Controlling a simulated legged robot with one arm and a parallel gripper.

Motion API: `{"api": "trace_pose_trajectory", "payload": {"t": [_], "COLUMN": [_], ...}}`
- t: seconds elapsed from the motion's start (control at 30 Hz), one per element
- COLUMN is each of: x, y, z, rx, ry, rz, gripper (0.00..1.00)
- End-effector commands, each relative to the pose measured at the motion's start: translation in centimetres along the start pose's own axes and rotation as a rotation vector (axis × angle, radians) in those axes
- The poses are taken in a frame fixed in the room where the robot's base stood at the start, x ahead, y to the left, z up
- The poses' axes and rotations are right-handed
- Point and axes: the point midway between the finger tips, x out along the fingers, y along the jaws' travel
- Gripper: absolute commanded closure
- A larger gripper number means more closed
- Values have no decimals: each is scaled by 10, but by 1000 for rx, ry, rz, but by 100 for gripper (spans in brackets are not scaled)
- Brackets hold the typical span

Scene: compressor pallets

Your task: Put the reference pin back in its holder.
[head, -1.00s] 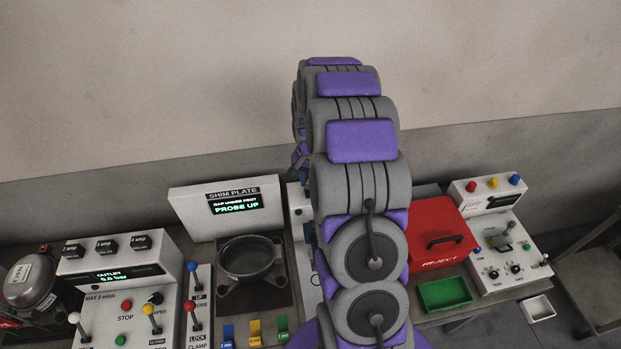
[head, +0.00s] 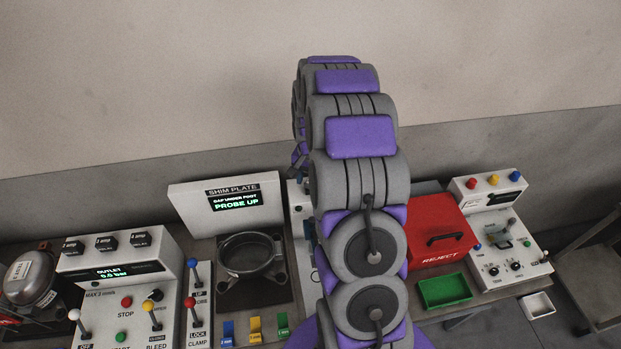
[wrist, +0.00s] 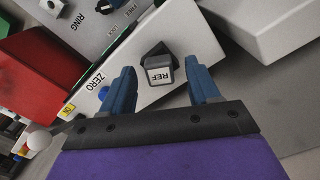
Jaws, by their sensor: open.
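In the wrist view, a small grey block with a white face marked REF (wrist: 160,74) stands on a white panel, with a dark angular part just behind it. I cannot tell which of this is the reference pin and which its holder. My gripper (wrist: 160,66) is open, its two blue fingers on either side of the REF block with gaps on both sides. Nothing is held between them. In the head view, my arm hides the gripper and this spot.
The white panel (wrist: 118,88) carries a blue button (wrist: 104,93) marked ZERO. A box marked RING and LOCK (wrist: 95,22) stands beyond. In the head view, the red reject box (head: 440,230) and green tray (head: 446,291) lie right of my arm, and the shim plate station (head: 250,256) left.

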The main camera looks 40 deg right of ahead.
Motion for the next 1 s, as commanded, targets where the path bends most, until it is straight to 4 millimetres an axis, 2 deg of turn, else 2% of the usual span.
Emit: {"api": "trace_pose_trajectory", "payload": {"t": [0.13,0.27,0.8,1.0], "x": [-5,-22,-138,-164], "y": [0,0,-1,-1], "z": [-1,-1,-3,-3], "rx": [0,0,0,0], "ry": [2,3,5,0], "rz": [-1,-2,-3,-1], "gripper": [39,39,39,39]}}
